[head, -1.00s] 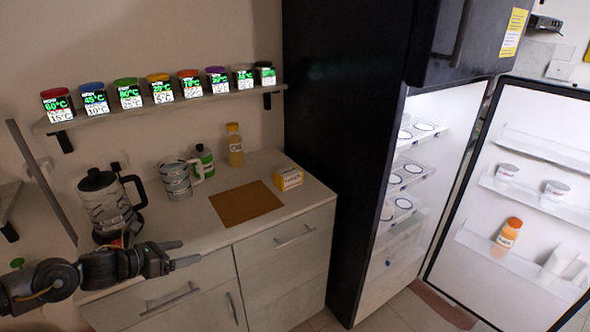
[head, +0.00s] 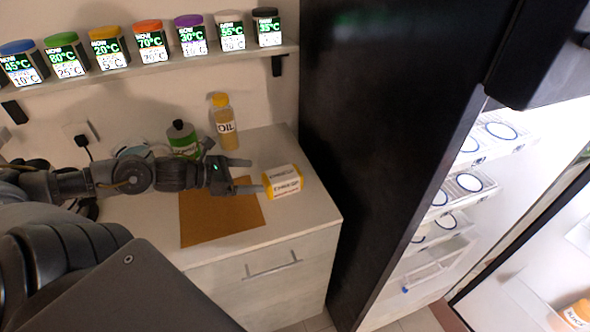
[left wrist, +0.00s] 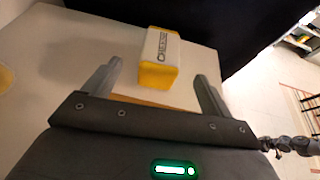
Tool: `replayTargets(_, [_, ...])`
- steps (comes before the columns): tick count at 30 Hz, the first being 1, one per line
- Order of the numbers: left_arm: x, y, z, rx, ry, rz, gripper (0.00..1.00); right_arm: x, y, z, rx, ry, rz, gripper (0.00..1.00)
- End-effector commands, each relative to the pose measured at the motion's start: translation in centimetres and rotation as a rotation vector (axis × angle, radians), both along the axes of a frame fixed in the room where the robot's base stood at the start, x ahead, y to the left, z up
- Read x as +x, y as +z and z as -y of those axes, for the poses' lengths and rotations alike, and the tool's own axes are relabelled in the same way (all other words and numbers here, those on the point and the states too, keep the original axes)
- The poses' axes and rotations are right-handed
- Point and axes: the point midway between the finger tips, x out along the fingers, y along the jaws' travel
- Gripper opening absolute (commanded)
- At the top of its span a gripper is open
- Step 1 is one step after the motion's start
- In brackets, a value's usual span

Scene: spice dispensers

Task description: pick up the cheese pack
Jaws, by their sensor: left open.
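The cheese pack (head: 283,181) is a small yellow box with a white label, lying on the counter near its right end. In the left wrist view the cheese pack (left wrist: 160,58) lies just beyond the fingertips, roughly between them, with its yellow end facing me. My left gripper (head: 250,175) is open and empty, low over the counter just left of the pack. Its two fingers (left wrist: 157,75) are spread wide in the left wrist view. I cannot tell whether a fingertip touches the pack. My right gripper is not in view.
A brown board (head: 222,222) lies on the counter (head: 310,215) below my left gripper. An oil bottle (head: 224,122) and a green bottle (head: 183,140) stand behind it. The dark fridge (head: 385,130) rises close on the right. A shelf (head: 160,65) of spice jars hangs above.

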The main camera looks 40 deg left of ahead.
Motion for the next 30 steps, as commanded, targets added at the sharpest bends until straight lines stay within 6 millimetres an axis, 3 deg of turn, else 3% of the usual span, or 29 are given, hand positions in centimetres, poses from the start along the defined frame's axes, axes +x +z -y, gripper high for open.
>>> replayTargets(5, [0.3,-0.3,0.2,0.001,-0.001,0.003,0.85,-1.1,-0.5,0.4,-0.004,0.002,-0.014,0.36])
replayTargets(11, [2.2,-1.5,1.3,0.004,-0.001,0.005,0.85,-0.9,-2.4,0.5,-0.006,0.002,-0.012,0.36])
replayTargets(19, [3.9,-1.8,2.2,-0.002,0.002,0.005,0.85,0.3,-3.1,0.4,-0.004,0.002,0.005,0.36])
replayTargets(30, [4.5,-2.1,2.7,0.0,0.0,0.0,0.85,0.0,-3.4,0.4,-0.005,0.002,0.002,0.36])
